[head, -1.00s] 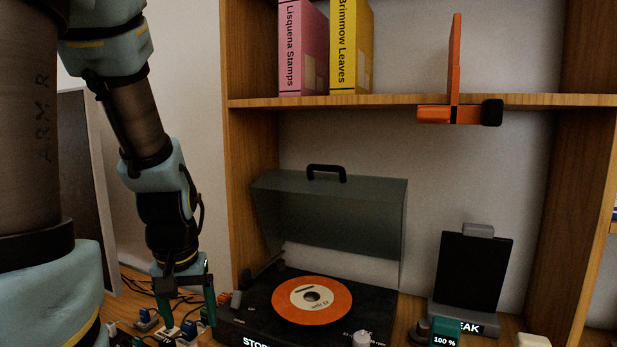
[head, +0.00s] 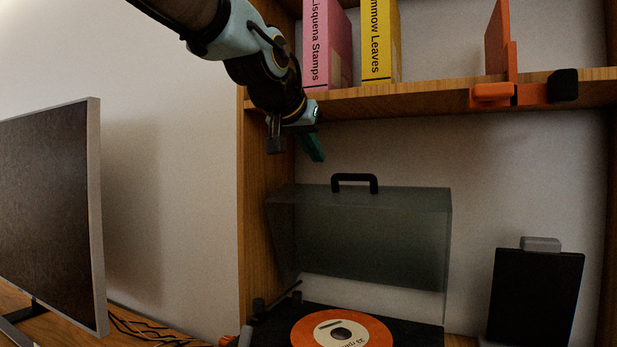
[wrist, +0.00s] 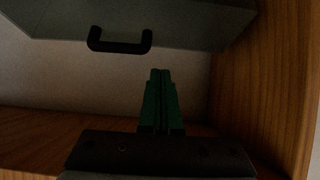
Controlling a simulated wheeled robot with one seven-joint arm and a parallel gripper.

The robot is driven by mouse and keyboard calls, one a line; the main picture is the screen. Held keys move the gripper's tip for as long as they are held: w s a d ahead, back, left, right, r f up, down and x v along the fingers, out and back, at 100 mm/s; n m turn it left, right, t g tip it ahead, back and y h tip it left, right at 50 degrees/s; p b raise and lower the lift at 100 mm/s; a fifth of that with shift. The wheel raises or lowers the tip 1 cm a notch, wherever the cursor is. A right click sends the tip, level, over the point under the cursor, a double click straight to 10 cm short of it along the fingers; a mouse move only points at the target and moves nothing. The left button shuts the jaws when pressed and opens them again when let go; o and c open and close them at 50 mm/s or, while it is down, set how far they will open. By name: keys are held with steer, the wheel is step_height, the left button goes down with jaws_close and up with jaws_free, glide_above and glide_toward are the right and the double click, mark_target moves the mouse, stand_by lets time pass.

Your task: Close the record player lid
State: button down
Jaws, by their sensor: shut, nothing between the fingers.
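The record player lid (head: 365,238) is a smoky clear cover standing open, with a black handle (head: 354,182) on its top edge. Below it the record player (head: 415,334) holds an orange record (head: 375,333) with a pale label. My gripper (head: 316,155) has green fingers and is up under the shelf, above and left of the handle, apart from the lid. In the wrist view the shut, empty fingers (wrist: 161,77) point toward the lid (wrist: 190,22), with its black handle (wrist: 119,46) at upper left.
A wooden shelf (head: 430,98) runs just above my gripper, carrying a pink box (head: 325,45), a yellow box (head: 380,40) and an orange bracket-like piece (head: 500,50). The cabinet's left side panel (head: 255,200) is close by. A black panel on a stand (head: 535,298) is at right.

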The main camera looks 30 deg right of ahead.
mark_target(329, 186)
steer(key=p+x, duration=0.1)
steer(key=x, duration=0.7)
steer(key=shift+w+d, duration=0.1)
steer(key=shift+w+d+f, duration=0.35)
steer(key=shift+d+f, duration=0.1)
steer(key=shift+d, duration=0.05)
steer(key=shift+s+a+f+b, duration=0.1)
steer(key=shift+s+f+b, duration=0.05)
steer(key=shift+b, duration=0.15)
